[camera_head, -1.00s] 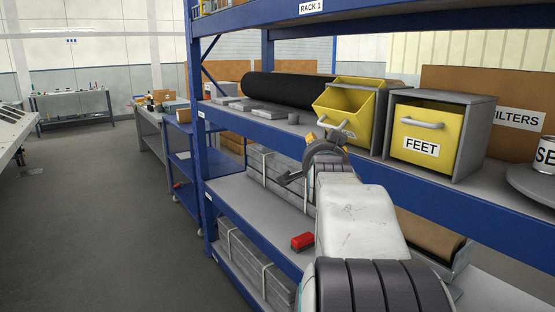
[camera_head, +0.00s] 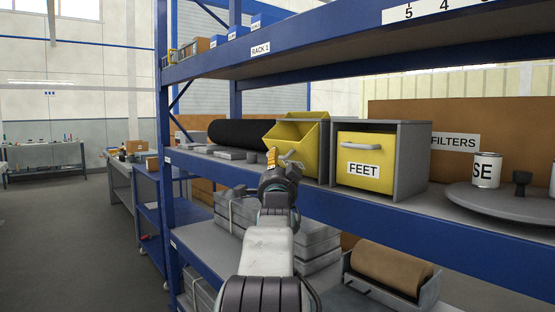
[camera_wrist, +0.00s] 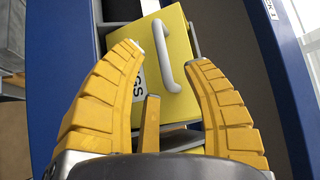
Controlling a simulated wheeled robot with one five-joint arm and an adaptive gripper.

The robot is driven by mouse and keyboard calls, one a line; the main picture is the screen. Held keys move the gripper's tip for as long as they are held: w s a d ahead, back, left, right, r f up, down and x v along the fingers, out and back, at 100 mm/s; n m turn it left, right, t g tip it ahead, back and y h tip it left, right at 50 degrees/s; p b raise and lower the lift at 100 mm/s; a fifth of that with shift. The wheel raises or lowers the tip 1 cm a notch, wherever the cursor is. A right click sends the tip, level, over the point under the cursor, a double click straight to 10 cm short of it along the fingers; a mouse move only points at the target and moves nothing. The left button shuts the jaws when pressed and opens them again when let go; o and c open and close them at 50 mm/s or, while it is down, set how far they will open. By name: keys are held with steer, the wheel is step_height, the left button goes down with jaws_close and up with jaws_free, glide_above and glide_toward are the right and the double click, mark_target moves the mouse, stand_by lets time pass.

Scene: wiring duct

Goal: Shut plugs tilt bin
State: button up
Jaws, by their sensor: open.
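The plugs bin is the yellow tilt bin (camera_head: 305,139) in a grey housing on the rack's middle shelf, left of the FEET bin (camera_head: 364,160). Its yellow front leans out with the top open. In the wrist view its yellow front (camera_wrist: 172,60) carries a pale bar handle (camera_wrist: 166,56) and a label partly hidden by a finger, ending in "GS". My gripper (camera_wrist: 167,55) is open, with its yellow fingers spread on either side of the handle. I cannot tell whether they touch the bin. In the head view my gripper (camera_head: 279,160) is in front of the bin's lower left part.
A black roll (camera_head: 238,133) and flat grey pieces (camera_head: 230,154) lie left of the bin. A FILTERS box (camera_head: 390,112) and a grey turntable (camera_head: 490,203) with a can are on the right. The blue shelf edge (camera_head: 390,215) runs below the bins.

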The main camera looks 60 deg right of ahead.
steer(key=shift+p+x, duration=0.45)
steer(key=shift+x, duration=1.4)
steer(key=shift+c, duration=0.2)
jaws_close()
